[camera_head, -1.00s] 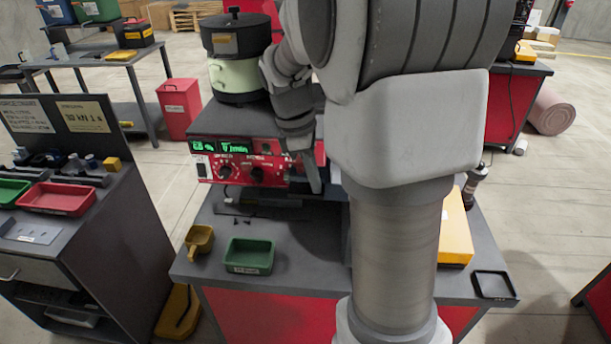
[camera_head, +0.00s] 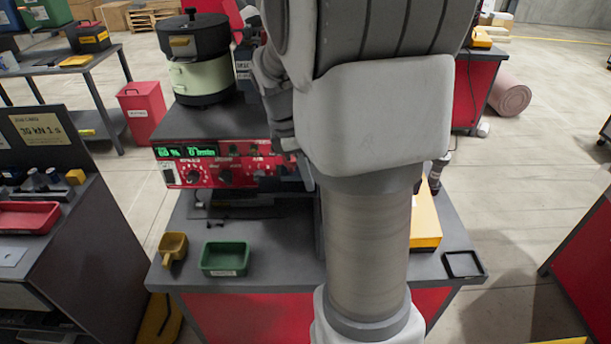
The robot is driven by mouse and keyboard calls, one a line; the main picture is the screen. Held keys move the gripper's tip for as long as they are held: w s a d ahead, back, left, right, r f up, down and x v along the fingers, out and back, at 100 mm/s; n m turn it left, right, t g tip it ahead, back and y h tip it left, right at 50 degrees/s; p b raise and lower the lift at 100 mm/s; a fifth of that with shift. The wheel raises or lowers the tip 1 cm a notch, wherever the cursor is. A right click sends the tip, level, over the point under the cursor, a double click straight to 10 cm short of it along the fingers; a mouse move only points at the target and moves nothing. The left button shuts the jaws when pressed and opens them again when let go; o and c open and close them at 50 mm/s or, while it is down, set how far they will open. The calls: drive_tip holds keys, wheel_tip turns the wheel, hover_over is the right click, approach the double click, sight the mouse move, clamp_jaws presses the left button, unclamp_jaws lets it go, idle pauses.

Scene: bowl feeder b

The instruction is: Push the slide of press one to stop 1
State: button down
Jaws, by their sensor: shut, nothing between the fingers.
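I cannot pick out press one, its slide or a mark for stop 1; my arm covers the middle of the view. My gripper (camera_head: 287,152) is partly seen beside the right part of the red control panel (camera_head: 215,165), its fingertips small and dark and not clearly separate. It holds nothing that I can see. Whether it touches the panel or something in front of it, I cannot tell. The panel has black knobs and two green displays, the left one reading about "60 %". It is the front of a grey-topped unit (camera_head: 185,122) on the bench.
A feeder bowl (camera_head: 200,75) stands on the unit. A green tray (camera_head: 226,259) and a yellow scoop (camera_head: 173,246) lie on the bench (camera_head: 270,270) in front. A black tray (camera_head: 462,265) sits at its right corner. A side table (camera_head: 75,215) with a placard stands left.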

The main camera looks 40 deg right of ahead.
drive_tip(key=w+a+r+p, duration=0.1)
drive_tip(key=w+a+r, duration=0.2)
drive_tip(key=r, duration=0.6)
drive_tip(key=shift+w+a+r+p, duration=0.3)
drive_tip(key=shift+a+r, duration=0.1)
drive_tip(key=shift+a, duration=0.8)
drive_tip(key=s+a+m+t+y, duration=0.2)
drive_tip(key=s+a+m+t, duration=0.5)
drive_tip(key=s+a+m, duration=0.4)
drive_tip(key=s+a, duration=0.2)
drive_tip(key=s, duration=0.2)
drive_tip(key=shift+r, duration=0.35)
